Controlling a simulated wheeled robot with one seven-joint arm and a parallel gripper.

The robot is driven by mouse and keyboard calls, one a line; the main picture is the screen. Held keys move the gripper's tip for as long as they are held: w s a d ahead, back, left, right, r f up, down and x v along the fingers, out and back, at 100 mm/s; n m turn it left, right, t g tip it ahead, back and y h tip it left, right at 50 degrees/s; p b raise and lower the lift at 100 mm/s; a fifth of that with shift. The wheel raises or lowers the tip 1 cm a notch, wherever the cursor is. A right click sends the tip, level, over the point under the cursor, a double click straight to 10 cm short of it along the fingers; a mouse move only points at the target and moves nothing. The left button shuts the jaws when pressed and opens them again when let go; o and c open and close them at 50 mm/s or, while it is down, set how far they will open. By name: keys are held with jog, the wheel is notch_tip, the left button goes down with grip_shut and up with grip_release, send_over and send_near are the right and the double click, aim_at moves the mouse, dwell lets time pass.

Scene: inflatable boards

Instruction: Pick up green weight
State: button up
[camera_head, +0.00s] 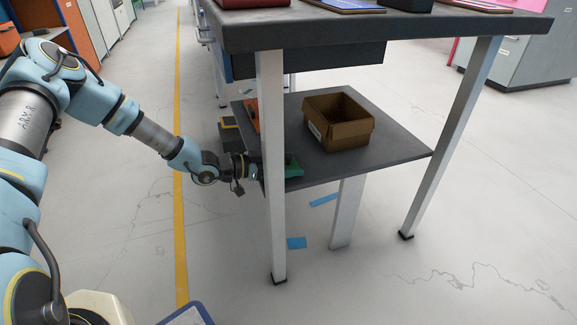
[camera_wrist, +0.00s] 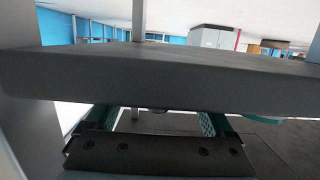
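A green object (camera_head: 293,166), which looks like the green weight, is at the near left edge of the lower shelf (camera_head: 385,155) in the head view, partly hidden by a table leg. My gripper (camera_head: 252,169) is at that shelf edge, just left of the green object, and the leg covers part of it. In the wrist view, the two teal fingers of my gripper (camera_wrist: 158,122) are spread apart, with nothing visible between them. A wide dark slab crosses in front and hides their far ends. Whether my gripper touches the green object or slab, I cannot tell.
An open cardboard box (camera_head: 340,122) stands on the lower shelf. An orange item (camera_head: 252,113) lies at its left edge. The dark tabletop (camera_head: 380,27) overhangs the shelf. A grey-white table leg (camera_head: 271,170) stands right beside my gripper. The floor left of the table is mostly clear.

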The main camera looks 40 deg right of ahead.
grip_shut()
dwell(0.5)
